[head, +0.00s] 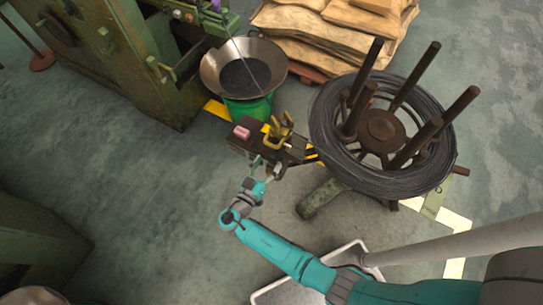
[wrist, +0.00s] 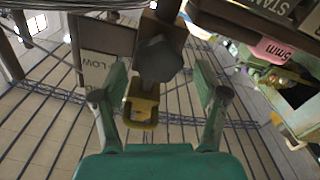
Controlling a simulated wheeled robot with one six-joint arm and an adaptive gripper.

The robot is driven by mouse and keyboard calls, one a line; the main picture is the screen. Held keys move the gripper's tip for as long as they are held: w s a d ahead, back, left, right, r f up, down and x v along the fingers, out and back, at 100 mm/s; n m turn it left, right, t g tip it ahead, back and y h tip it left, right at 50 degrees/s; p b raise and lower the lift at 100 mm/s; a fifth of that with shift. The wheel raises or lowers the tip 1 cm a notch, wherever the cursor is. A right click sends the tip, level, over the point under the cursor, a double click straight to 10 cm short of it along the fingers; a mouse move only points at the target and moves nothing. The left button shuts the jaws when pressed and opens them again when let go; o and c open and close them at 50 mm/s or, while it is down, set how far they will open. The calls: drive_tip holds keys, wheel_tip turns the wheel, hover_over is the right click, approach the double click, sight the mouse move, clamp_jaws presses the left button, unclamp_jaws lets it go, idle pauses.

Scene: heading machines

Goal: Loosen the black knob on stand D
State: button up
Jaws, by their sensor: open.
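A dark, lobed knob (wrist: 158,60) shows in the upper middle of the wrist view, on a brown post. My gripper (wrist: 160,78) is open, with one finger on each side of the knob in the picture. I see gaps between the fingers and the knob, and cannot tell how far off it is in depth. A dark plate at the top right reads "STAN"; its letter is cut off. In the head view, my gripper (head: 267,168) is at the near edge of a small dark stand top (head: 295,150). The knob is not clear there.
A yellow part (head: 279,129) and a pink block (head: 242,132) are on the stand top. A wire coil (head: 331,155) on a reel with upright posts stands close on the right. A wide metal pan (head: 215,68) on a green base is behind. Open floor lies left.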

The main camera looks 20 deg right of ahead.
sight(270, 160)
drive_tip(key=shift+x, duration=1.6)
drive_tip(key=c, duration=1.2)
